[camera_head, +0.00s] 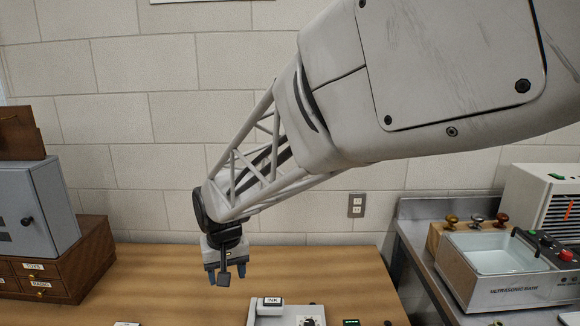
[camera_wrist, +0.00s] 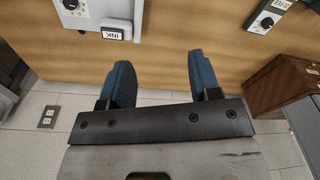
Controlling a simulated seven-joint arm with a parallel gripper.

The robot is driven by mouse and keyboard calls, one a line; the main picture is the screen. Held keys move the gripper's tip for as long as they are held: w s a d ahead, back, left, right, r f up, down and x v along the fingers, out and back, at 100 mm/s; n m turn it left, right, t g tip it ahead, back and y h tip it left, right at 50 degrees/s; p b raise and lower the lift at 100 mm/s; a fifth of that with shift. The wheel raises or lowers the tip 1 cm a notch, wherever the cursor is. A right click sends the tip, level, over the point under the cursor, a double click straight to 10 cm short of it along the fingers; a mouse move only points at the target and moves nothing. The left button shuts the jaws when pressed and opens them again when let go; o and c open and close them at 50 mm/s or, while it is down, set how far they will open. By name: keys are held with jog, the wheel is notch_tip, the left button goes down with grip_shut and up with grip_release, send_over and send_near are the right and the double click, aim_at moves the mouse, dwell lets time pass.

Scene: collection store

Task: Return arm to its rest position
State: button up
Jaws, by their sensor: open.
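My arm reaches from the upper right of the head view down toward the table's far side. My gripper (camera_head: 227,278) hangs at its end above the wooden table (camera_head: 165,285), with its fingers pointing down. In the wrist view my gripper (camera_wrist: 160,72) shows two blue-padded fingers spread apart, with nothing between them. Bare tabletop shows beyond the fingertips.
A pale device with an INK box (camera_head: 272,301) stands at the table's front. A brown drawer unit (camera_head: 85,262) bears a grey cabinet (camera_head: 38,212) at left. An ultrasonic bath (camera_head: 500,290) sits on a steel counter at right. A block wall (camera_head: 130,120) stands behind.

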jog(key=s+d+r+m, duration=0.1)
jog(key=s+d+r, duration=0.15)
jog(key=d, duration=0.45)
jog(key=s+d+r+m+t, duration=0.1)
jog(key=s+d, duration=0.2)
jog(key=d, duration=0.4)
jog(key=s+d+r, duration=0.2)
jog(key=s+d, duration=0.1)
jog(key=d, duration=0.4)
jog(key=s+d+m, duration=0.2)
jog(key=s+d, duration=0.9)
jog(key=s, duration=0.2)
jog(key=shift+s+d+f+m+t+h, duration=0.2)
jog(key=shift+s+d+m+t+h, duration=0.1)
jog(key=shift+s+d+h, duration=0.1)
jog(key=shift+w, duration=0.15)
dwell(0.8)
